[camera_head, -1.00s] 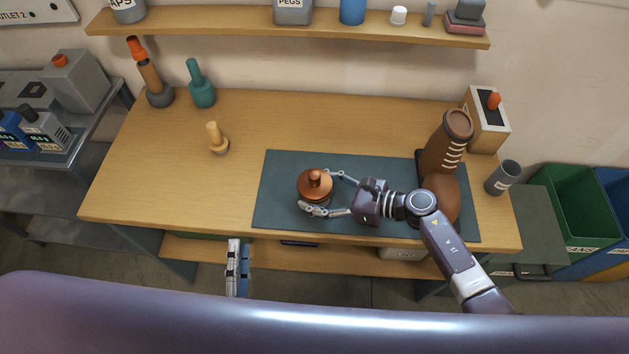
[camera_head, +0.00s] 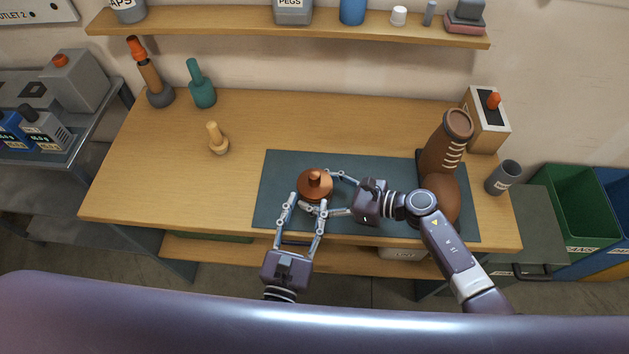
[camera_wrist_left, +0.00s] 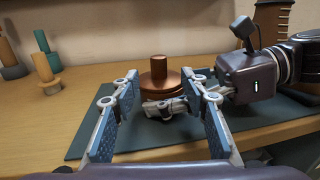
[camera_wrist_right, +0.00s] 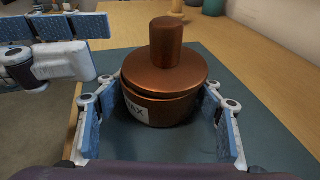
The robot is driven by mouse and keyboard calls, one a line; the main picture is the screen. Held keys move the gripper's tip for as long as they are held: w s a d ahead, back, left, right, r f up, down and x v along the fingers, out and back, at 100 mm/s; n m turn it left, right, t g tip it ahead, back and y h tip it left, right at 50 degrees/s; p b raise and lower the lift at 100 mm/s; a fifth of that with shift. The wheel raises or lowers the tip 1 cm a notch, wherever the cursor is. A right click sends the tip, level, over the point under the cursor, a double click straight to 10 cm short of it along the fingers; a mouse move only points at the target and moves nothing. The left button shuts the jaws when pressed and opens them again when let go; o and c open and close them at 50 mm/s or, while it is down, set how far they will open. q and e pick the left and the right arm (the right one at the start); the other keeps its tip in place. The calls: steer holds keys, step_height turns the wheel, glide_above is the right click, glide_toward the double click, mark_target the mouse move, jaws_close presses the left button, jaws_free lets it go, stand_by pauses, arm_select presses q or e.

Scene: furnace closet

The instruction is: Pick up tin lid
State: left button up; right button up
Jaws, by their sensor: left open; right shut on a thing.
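The copper-brown tin lid (camera_head: 315,180) with its upright knob sits on top of the round tin, on the dark mat (camera_head: 400,224). In the right wrist view the lid (camera_wrist_right: 165,72) looks slightly tilted on the labelled tin (camera_wrist_right: 158,110). My right gripper (camera_head: 325,192) is shut on the tin from the right, its fingers around the tin's body below the lid. My left gripper (camera_head: 308,203) is open and empty at the front of the tin. In the left wrist view its fingers stand apart, with the lid (camera_wrist_left: 160,82) beyond them.
A brown boot (camera_head: 442,160) stands at the mat's right end, near a grey cup (camera_head: 503,177) and a box with an orange knob (camera_head: 487,118). A wooden-handled tool (camera_head: 216,138) stands left of the mat. The bench's left part is mostly clear.

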mark_target(314, 175)
arm_select(q)
steer(key=w, duration=0.5)
steer(key=w+d, duration=0.1)
steer(key=w, duration=0.2)
steer(key=shift+w+d+f, duration=0.1)
steer(key=shift+w+f, duration=0.05)
steer(key=shift+f, duration=0.05)
arm_select(e)
steer(key=shift+w, duration=0.1)
arm_select(q)
steer(key=shift+c, duration=1.1)
jaws_close()
steer(key=shift+r, duration=0.1)
step_height(314, 175, up, 3)
steer(key=shift+r, duration=0.2)
steer(key=s+a, duration=0.3)
steer(key=s, duration=1.5)
